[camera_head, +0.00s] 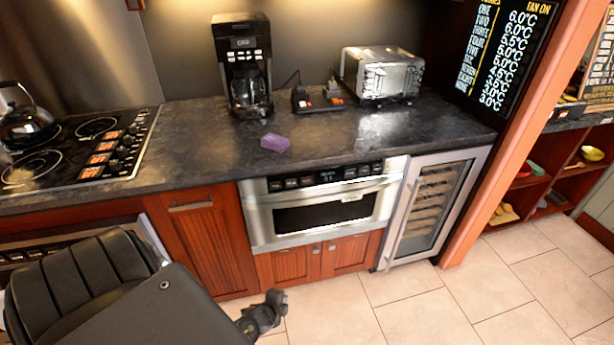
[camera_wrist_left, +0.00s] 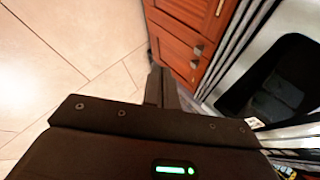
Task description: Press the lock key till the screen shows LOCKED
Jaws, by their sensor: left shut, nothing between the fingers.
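The stainless microwave drawer (camera_head: 262,222) is set under the counter in the head view, with its front closed. A dark control strip (camera_head: 327,176) with keys and a small lit display runs along its top. The display text is too small to read, and I cannot pick out the lock key. My left gripper (camera_head: 278,299) is low in front of the cabinet below the drawer, apart from the panel. In the left wrist view its fingers (camera_wrist_left: 161,84) are together and empty. A steel front with a dark window (camera_wrist_left: 270,88) shows at the right there. My right gripper is out of view.
A coffee maker (camera_head: 242,62), toaster (camera_head: 382,76) and purple item (camera_head: 275,142) stand on the dark counter (camera_head: 190,135). A cooktop (camera_head: 75,145) is at left and a wine cooler (camera_head: 436,205) right of the drawer. The tiled floor (camera_head: 400,310) ahead is clear.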

